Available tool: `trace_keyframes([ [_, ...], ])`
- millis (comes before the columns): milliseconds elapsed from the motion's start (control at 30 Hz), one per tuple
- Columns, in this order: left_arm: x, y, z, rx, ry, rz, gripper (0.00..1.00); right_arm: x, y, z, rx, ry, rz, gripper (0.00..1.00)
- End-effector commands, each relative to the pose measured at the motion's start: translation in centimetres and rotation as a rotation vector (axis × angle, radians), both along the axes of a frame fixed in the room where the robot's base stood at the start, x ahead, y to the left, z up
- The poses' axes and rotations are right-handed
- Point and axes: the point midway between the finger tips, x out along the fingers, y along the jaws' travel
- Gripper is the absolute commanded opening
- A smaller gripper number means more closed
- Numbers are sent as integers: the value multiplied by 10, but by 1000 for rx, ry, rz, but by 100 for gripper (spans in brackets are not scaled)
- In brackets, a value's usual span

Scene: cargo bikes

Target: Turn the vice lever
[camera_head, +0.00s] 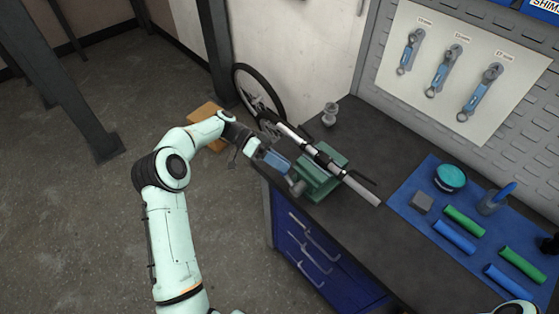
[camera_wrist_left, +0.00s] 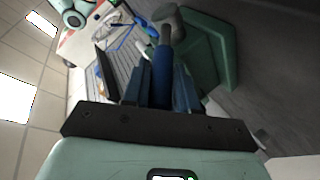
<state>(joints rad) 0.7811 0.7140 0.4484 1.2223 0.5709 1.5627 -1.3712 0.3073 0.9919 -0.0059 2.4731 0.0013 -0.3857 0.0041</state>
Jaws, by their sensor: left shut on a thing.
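The green vice (camera_head: 322,176) stands at the near left corner of the dark workbench (camera_head: 365,215), with a silver and black tube clamped across its top. My left gripper (camera_head: 277,161) is at the vice's left side, beyond the bench edge. In the left wrist view the vice (camera_wrist_left: 212,50) is at upper right. There the dark bar of the vice lever (camera_wrist_left: 163,65) runs between the two blue fingers (camera_wrist_left: 160,90), which are shut on it. The lever's far end meets a grey round part. In the head view the gripper hides most of the lever. My right gripper is not in view.
A bike wheel (camera_head: 257,95) stands behind the bench's left end. A small grey metal part (camera_head: 329,114) sits behind the vice. A blue mat (camera_head: 410,205) with grips and pots lies at right. Blue drawers (camera_head: 315,250) are below. Open floor is at left.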

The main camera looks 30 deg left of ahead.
Motion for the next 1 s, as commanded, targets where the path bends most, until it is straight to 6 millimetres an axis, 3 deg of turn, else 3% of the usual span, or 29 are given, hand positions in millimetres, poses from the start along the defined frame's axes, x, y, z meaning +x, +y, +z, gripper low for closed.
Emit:
trace_keyframes([
  [367, -1, 1, -4, -2, 6, 4, 0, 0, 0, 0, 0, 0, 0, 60],
  [400, -1, 1, -4, -2, 7, 4, 37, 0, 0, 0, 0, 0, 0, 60],
  [433, -1, 1, -4, -2, 6, 4, 47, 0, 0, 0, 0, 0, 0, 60],
  [767, 0, 2, -1, -2, 3, 2, 48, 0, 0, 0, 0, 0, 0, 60],
  [1000, -1, 31, 9, -1, 1, 6, 48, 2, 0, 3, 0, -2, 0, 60],
])
